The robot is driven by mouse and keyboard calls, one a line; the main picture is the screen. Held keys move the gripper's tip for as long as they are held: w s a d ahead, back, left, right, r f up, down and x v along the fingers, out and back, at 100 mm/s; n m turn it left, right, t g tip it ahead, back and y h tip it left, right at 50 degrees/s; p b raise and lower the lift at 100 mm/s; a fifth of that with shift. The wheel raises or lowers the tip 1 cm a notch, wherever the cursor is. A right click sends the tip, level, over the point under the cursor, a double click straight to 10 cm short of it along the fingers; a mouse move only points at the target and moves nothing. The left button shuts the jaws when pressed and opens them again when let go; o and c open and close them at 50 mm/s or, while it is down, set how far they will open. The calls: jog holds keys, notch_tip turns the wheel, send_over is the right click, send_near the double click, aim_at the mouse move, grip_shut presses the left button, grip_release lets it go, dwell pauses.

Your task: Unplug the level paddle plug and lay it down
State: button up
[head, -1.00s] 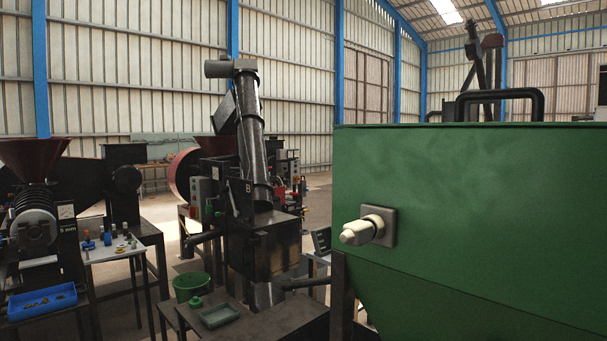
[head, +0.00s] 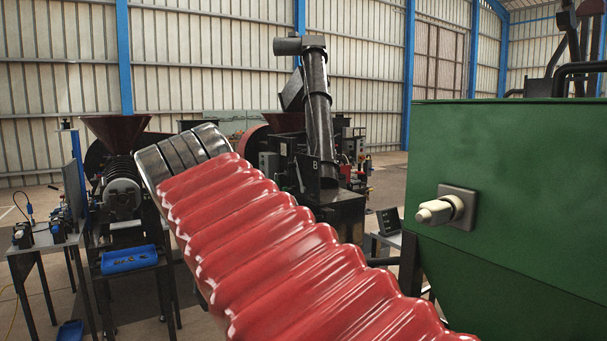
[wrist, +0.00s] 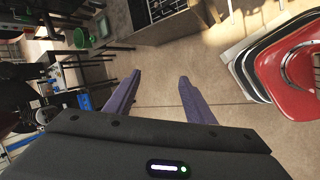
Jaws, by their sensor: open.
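The cream level paddle plug (head: 440,210) sticks out of a square grey socket plate (head: 458,207) on the wall of the green hopper (head: 510,170), at the right of the head view. It sits in the plate, pointing left. My gripper (wrist: 159,76) shows in the wrist view with two purple-grey fingers apart and nothing between them. The gripper's fingers are not seen in the head view, where my red ribbed arm crosses the middle. I cannot make out the plug in the wrist view.
A black screw press with a tall pipe (head: 318,115) stands behind my arm. A blue tray (head: 129,258) lies on a low stand at left. In the wrist view a red seat-like thing (wrist: 287,72) is at right and a green bucket (wrist: 81,38) at upper left.

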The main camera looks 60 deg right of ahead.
jog(key=s+d+r+n+g+h, duration=0.25)
jog(key=s+d+r, duration=0.45)
jog(key=r, duration=0.4)
jog(key=n+g, duration=0.3)
jog(key=g, duration=0.1)
send_near(426, 205)
jog(key=v, duration=0.4)
jog(key=shift+f, duration=0.3)
jog(key=shift+f, duration=0.1)
jog(key=shift+x, duration=6.75)
jog(key=shift+d, duration=0.2)
jog(key=shift+c, duration=0.2)
jog(key=c, duration=1.1)
grip_shut()
